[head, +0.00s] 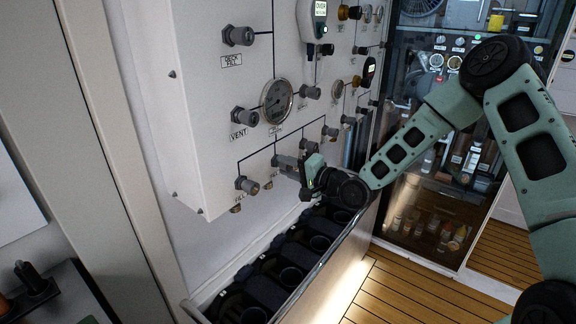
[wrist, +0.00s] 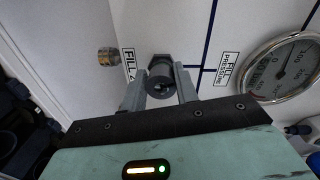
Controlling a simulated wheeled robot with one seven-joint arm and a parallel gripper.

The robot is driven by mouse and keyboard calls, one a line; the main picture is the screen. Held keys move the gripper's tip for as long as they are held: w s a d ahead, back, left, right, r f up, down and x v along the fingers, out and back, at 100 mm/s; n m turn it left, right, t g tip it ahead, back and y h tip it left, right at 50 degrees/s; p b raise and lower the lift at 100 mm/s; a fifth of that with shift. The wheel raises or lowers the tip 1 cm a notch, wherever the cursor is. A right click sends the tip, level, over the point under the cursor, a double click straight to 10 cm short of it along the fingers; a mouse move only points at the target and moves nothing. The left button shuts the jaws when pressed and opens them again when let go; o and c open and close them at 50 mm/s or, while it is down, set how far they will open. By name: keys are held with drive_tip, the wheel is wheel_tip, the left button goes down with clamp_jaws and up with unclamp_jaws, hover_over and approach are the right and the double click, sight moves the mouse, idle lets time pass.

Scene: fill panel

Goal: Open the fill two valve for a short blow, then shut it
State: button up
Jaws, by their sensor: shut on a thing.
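The white fill panel (head: 205,120) stands on the left in the head view. My gripper (head: 283,163) reaches its lower row of valves. In the wrist view my gripper (wrist: 160,92) has one finger on each side of a dark grey valve knob (wrist: 160,78) and is shut on it. A label starting "FILL" (wrist: 128,63) is beside this knob; its number is partly cut off by a finger.
A fill pressure gauge (wrist: 283,68) is right of the held knob. A brass fitting (wrist: 108,57) is to its left. The vent valve (head: 244,117) and a larger gauge (head: 277,101) are above. A rack with dark round holders (head: 290,277) runs below the panel.

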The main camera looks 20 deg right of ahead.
drive_tip(key=m, duration=0.5)
drive_tip(key=shift+r+p, duration=0.1)
drive_tip(key=shift+p, duration=0.25)
idle(0.4)
drive_tip(key=o, duration=1)
drive_tip(key=shift+c, duration=0.2)
drive_tip(key=shift+d, duration=0.1)
drive_tip(key=f+b+v, duration=0.1)
drive_tip(key=b+v, duration=0.2)
drive_tip(key=v, duration=1.4)
drive_tip(key=shift+d+r, duration=0.2)
drive_tip(key=shift+r, duration=0.3)
